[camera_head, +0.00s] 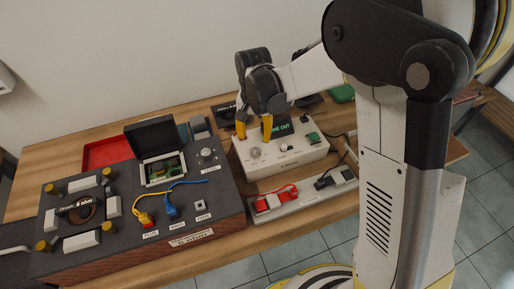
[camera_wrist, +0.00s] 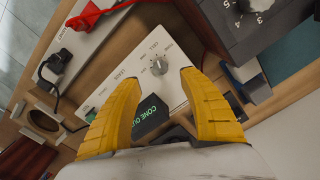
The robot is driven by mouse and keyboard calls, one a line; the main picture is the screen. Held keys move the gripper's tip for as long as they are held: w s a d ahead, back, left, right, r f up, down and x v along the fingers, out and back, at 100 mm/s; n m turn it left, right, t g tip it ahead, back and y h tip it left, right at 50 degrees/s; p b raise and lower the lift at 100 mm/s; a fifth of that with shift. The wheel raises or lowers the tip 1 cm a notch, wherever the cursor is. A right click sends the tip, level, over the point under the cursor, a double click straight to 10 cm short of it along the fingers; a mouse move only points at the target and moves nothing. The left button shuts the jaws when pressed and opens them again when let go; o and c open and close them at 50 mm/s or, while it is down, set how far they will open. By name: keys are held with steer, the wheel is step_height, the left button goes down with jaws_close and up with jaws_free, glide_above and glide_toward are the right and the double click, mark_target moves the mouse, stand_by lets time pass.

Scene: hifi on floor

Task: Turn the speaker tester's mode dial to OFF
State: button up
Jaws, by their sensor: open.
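The speaker tester (camera_head: 290,155) is a white box on the table, with a dark screen, a green button and a few small controls on top. Its screen (camera_wrist: 150,115) shows green text that appears to read "CONE OUT". The grey mode dial (camera_head: 255,153) is on the left part of the top face. In the wrist view the dial (camera_wrist: 159,67) lies just beyond and between my fingertips, with small labels around it; its exact setting is too small to tell. My gripper (camera_head: 254,138) has two yellow fingers, spread apart and empty, above the tester near the dial. The gripper also shows in the wrist view (camera_wrist: 160,80).
A dark console (camera_head: 130,230) with yellow and blue plugs and an open-lidded box stands left of the tester. A strip holder (camera_head: 300,203) with red and black leads lies in front. A red tray (camera_head: 105,152) is at the back left. Cables run on the right.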

mark_target(255, 151)
step_height(255, 151, down, 9)
steer(key=b, duration=0.2)
steer(key=shift+r+b, duration=0.2)
steer(key=shift+b, duration=0.1)
steer(key=shift+c, duration=0.2)
jaws_close()
